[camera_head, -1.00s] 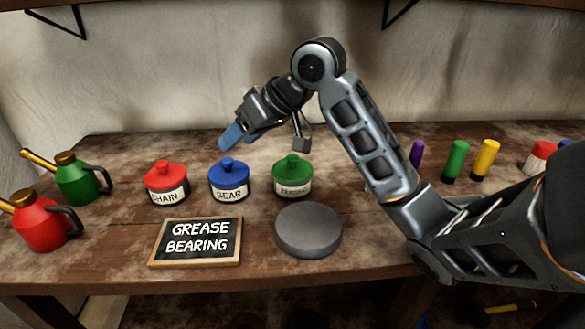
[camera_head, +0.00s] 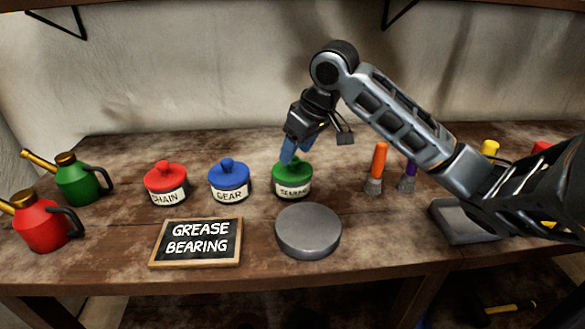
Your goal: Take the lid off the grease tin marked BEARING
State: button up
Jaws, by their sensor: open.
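The grease tin marked BEARING (camera_head: 293,192) stands upright on the bench with its green knobbed lid (camera_head: 300,172) on. My gripper (camera_head: 290,158), with blue fingers, is open and pointing down at the lid's knob. The fingers hide part of the knob, and I cannot tell whether they touch it. The tin with the blue lid marked GEAR (camera_head: 229,182) and the tin with the red lid marked CHAIN (camera_head: 166,185) stand to its left.
A round grey disc (camera_head: 308,231) and a slate reading GREASE BEARING (camera_head: 196,242) are in front of the tins. Green (camera_head: 78,179) and red (camera_head: 40,221) oil cans stand left. An orange-handled brush (camera_head: 378,167) is right, near my arm.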

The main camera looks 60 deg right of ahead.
jog(key=shift+x, duration=1.1)
jog(key=c, duration=1.1)
jog(key=shift+r, duration=0.1)
jog(key=shift+r, duration=0.5)
jog(key=v, duration=0.3)
jog(key=shift+w+d+r, duration=0.15)
jog(key=shift+d+r, duration=0.1)
jog(key=shift+r, duration=0.1)
jog(key=s+d+r, duration=0.2)
jog(key=s+r, duration=0.4)
jog(key=s, duration=0.4)
jog(key=shift+s+d+r+b, duration=0.25)
jog(key=shift+b, duration=0.05)
